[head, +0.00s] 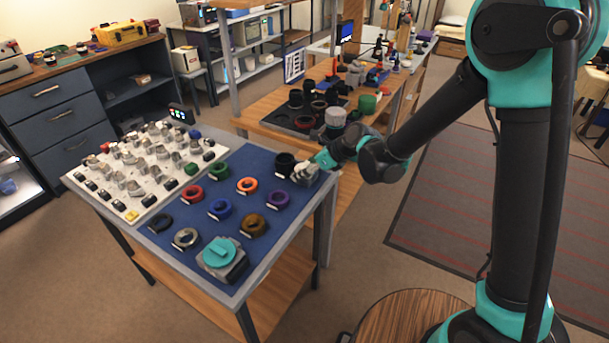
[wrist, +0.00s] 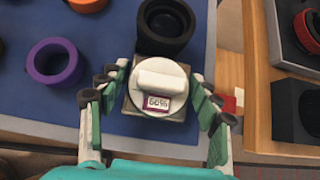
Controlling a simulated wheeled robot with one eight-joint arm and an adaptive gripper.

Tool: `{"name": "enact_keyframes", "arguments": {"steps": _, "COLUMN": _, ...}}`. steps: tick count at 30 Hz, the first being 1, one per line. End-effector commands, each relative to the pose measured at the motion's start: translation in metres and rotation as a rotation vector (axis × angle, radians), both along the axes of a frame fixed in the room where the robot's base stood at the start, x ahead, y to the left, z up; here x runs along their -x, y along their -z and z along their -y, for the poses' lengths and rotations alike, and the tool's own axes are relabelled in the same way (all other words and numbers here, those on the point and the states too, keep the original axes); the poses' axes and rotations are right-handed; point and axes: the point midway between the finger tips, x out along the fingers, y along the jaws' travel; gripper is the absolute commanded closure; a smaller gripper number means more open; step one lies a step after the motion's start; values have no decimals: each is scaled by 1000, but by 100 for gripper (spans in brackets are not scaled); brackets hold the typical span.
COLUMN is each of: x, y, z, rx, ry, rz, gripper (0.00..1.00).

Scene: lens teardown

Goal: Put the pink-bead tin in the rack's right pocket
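A round white tin-like piece (wrist: 149,96) with a raised bar handle and a pink-edged "60%" label sits on a square grey base (wrist: 178,113). It may be the pink-bead tin, but no beads show. In the head view the white piece (head: 305,173) is at the blue mat's right edge. My gripper (wrist: 158,72) is open, with its green-padded fingers on either side of the piece; contact cannot be told. In the head view my gripper (head: 324,161) is at the table's right edge. No rack with a right pocket can be clearly made out.
A black lens ring (wrist: 165,22) stands right behind the white piece. A purple ring (wrist: 55,62) is to its left. A teal-topped block (head: 221,256) sits at the mat's front. A wooden bench with a dark tray (head: 277,113) of round parts is beyond a gap.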

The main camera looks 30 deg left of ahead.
Motion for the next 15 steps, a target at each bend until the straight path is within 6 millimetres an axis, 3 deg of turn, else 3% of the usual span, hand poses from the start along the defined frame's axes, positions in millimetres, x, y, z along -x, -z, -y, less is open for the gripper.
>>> {"name": "enact_keyframes", "arguments": {"steps": 1, "x": 0, "y": 0, "z": 0, "rx": 0, "ry": 0, "rz": 0, "gripper": 47}}
{"name": "enact_keyframes", "arguments": {"steps": 9, "x": 0, "y": 0, "z": 0, "rx": 0, "ry": 0, "rz": 0, "gripper": 78}}
{"name": "enact_keyframes", "arguments": {"steps": 15, "x": 0, "y": -1, "z": 0, "rx": 0, "ry": 0, "rz": 0, "gripper": 78}}
